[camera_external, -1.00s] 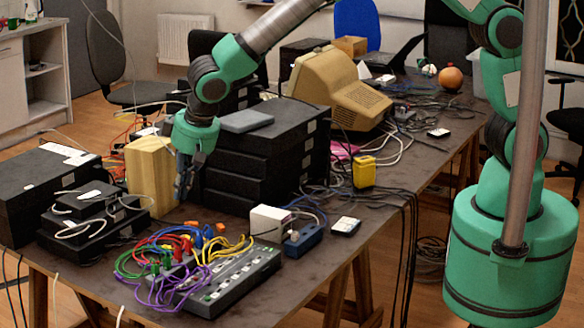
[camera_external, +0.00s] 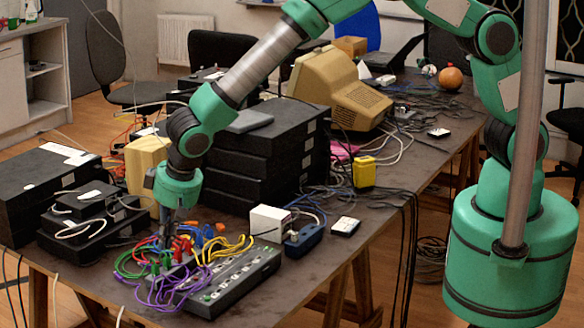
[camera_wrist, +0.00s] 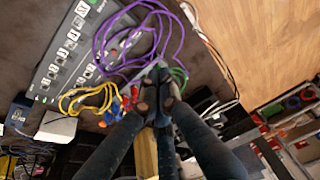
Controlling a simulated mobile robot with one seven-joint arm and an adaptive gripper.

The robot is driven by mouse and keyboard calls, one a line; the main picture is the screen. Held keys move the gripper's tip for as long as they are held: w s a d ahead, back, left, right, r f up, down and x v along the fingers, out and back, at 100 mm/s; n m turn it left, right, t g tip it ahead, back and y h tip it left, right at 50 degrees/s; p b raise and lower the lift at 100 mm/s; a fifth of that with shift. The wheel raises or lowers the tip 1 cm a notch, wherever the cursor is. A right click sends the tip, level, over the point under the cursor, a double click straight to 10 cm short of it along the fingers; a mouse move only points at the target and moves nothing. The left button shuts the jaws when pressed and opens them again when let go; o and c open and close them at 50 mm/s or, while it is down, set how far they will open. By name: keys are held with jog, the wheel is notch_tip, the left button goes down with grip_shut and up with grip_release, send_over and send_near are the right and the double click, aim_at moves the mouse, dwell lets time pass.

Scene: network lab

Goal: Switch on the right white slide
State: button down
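A long grey strip (camera_external: 240,283) with a row of small pale switch-like parts lies near the table's front edge; it also shows at the upper left of the wrist view (camera_wrist: 52,68). I cannot tell which part is the right white slide. My gripper (camera_external: 168,238) points down over the coloured cables left of the strip. In the wrist view, the dark fingertips of my gripper (camera_wrist: 157,98) are close together with nothing visible between them. The fingers hide part of the cables, and contact with them cannot be told.
Purple cables (camera_external: 172,290) loop beside the strip, and yellow cables (camera_external: 230,247) lie behind it. A white box (camera_external: 269,221) stands behind the strip's right end.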

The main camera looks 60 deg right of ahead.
aim_at(174, 289)
jog(key=b+x, duration=0.2)
jog(key=x, duration=0.8)
jog(key=shift+f, duration=0.1)
jog(key=shift+s, duration=0.95)
jog(key=shift+s+b, duration=0.3)
jog(key=shift+s, duration=0.8)
